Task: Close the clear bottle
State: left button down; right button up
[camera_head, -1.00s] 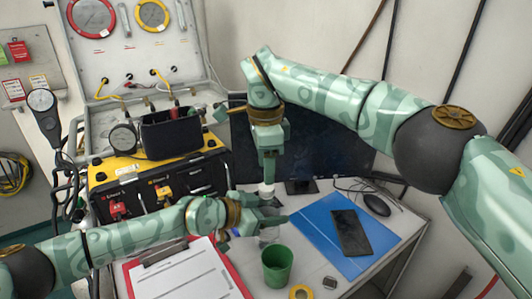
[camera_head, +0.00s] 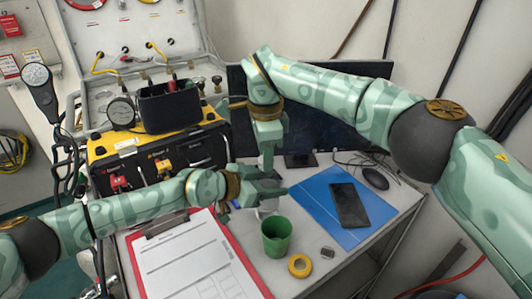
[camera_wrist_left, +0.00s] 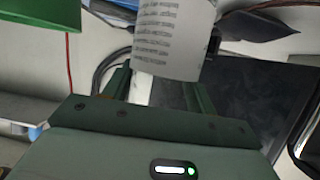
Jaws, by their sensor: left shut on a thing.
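The clear bottle (camera_head: 267,209) stands on the desk behind the green cup, mostly hidden by my left gripper in the head view. In the left wrist view its white printed label (camera_wrist_left: 174,42) shows beyond the fingers, and the see-through part between them is hard to make out. My left gripper (camera_head: 266,184) reaches in from the left and is shut on the bottle. My right gripper (camera_head: 267,161) points straight down just above my left gripper, over the bottle. Its fingertips are partly hidden, and no cap is visible there now.
The green cup (camera_head: 276,238) and a yellow tape roll (camera_head: 299,266) stand close in front. A red clipboard (camera_head: 255,270) lies to the left. A blue folder (camera_head: 318,206) with a black phone (camera_head: 349,206) lies right. A monitor (camera_head: 325,125) and the air panel case (camera_head: 150,150) stand behind.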

jog(key=m, duration=0.3)
jog(key=o, duration=1.1)
jog(key=shift+r, duration=2.25)
jog(key=shift+c, duration=0.4)
notch_tip(320, 180, up, 4)
jog(key=n, duration=0.3)
jog(key=shift+f, duration=0.2)
